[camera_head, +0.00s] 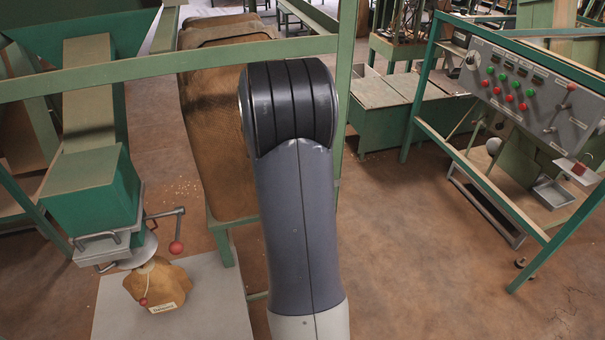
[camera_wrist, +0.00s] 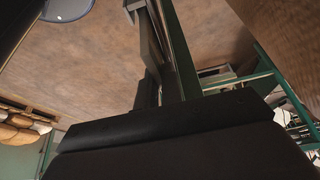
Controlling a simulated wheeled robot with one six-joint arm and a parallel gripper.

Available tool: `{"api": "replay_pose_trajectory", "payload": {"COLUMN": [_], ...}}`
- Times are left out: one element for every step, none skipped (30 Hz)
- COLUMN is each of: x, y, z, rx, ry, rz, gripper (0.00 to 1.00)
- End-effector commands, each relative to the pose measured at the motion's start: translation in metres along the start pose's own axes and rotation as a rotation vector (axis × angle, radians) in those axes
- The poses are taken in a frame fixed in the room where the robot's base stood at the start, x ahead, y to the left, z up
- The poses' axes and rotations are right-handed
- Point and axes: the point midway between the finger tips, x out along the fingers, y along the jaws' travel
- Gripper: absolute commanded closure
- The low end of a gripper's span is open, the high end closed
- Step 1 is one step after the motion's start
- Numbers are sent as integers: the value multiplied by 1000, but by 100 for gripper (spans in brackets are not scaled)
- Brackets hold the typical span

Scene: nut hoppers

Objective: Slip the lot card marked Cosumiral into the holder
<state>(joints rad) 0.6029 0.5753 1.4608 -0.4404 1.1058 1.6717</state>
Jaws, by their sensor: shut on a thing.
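My gripper (camera_wrist: 150,75) shows in the wrist view as a dark body across the bottom with narrow dark finger parts reaching up. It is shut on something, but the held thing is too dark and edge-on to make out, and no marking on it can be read. In the head view my arm rises in the middle and hides the gripper. No lot card marked Cosumiral and no card holder can be picked out in either view.
A tan sack (camera_head: 158,284) with a white label stands under a green hopper (camera_head: 90,200) at the left. A green-framed control panel (camera_head: 535,90) with coloured buttons is at the right. Green rails (camera_head: 180,62) cross ahead. The brown floor (camera_head: 420,250) at centre right is clear.

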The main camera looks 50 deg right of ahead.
Motion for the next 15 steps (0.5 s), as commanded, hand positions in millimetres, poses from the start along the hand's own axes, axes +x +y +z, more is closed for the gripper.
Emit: {"api": "replay_pose_trajectory", "payload": {"x": [0,0,0,0,0,0,0,0,0,0,0,0,0,0,0], "y": [0,0,0,0,0,0,0,0,0,0,0,0,0,0,0], "z": [0,0,0,0,0,0,0,0,0,0,0,0,0,0,0], "rx": [0,0,0,0,0,0,0,0,0,0,0,0,0,0,0], "ry": [0,0,0,0,0,0,0,0,0,0,0,0,0,0,0], "rz": [0,0,0,0,0,0,0,0,0,0,0,0,0,0,0], "gripper": [100,100,100,92,89,86,84,81,78,75,73,70,68,68,68]}}
